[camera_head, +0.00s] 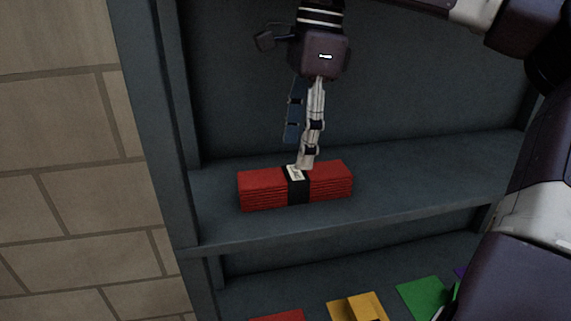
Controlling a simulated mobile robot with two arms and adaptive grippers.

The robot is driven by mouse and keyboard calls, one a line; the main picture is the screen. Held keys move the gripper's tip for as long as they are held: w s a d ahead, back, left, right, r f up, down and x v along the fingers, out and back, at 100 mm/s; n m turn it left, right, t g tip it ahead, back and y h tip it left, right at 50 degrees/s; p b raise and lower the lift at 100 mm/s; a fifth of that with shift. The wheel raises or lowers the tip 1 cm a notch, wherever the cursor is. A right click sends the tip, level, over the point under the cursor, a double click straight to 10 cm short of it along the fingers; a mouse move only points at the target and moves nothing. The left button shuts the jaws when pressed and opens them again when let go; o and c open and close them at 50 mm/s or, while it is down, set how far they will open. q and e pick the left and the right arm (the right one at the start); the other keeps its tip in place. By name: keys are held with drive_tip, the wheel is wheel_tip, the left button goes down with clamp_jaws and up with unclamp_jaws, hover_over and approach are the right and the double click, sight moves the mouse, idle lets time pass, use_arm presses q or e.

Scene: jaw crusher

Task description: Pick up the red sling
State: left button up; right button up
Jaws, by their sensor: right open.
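The red sling (330,181) is a folded red bundle with a black band and a white label around its middle. It lies on the upper shelf (430,185) of a blue-grey rack, toward the left. My right gripper (302,162) points down at the bundle's middle, its fingertips at or just above the band; I cannot tell whether they touch it. The gripper is seen nearly side-on and is open. Its near finger partly hides the far one. My left gripper is not in view.
A lower shelf holds a red item (279,316), a yellow item (358,307) and a green item (424,296). The rack's upright (150,120) stands at the left beside a block wall (60,150). The upper shelf is clear to the right of the bundle.

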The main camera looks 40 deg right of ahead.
sight(296, 172)
drive_tip(key=shift+w+d, duration=0.1)
drive_tip(key=shift+w, duration=0.05)
drive_tip(key=shift+f, duration=0.25)
drive_tip(key=shift+s+a+f+p, duration=0.1)
drive_tip(key=shift+f+p, duration=0.1)
drive_tip(key=shift+f, duration=0.4)
drive_tip(key=shift+s+a+f+p, duration=0.1)
drive_tip(key=shift+f+p, duration=0.1)
drive_tip(key=shift+f, duration=0.35)
wheel_tip(296, 172, down, 4)
drive_tip(key=shift+w+a+f+p, duration=0.1)
drive_tip(key=shift+f+p, duration=0.15)
drive_tip(key=shift+p, duration=0.45)
drive_tip(key=shift+f, duration=0.15)
drive_tip(key=c, duration=1.5)
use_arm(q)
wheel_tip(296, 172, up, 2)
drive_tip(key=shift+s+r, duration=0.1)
use_arm(e)
clamp_jaws()
drive_tip(key=shift+w+r, duration=0.1)
drive_tip(key=shift+r, duration=0.1)
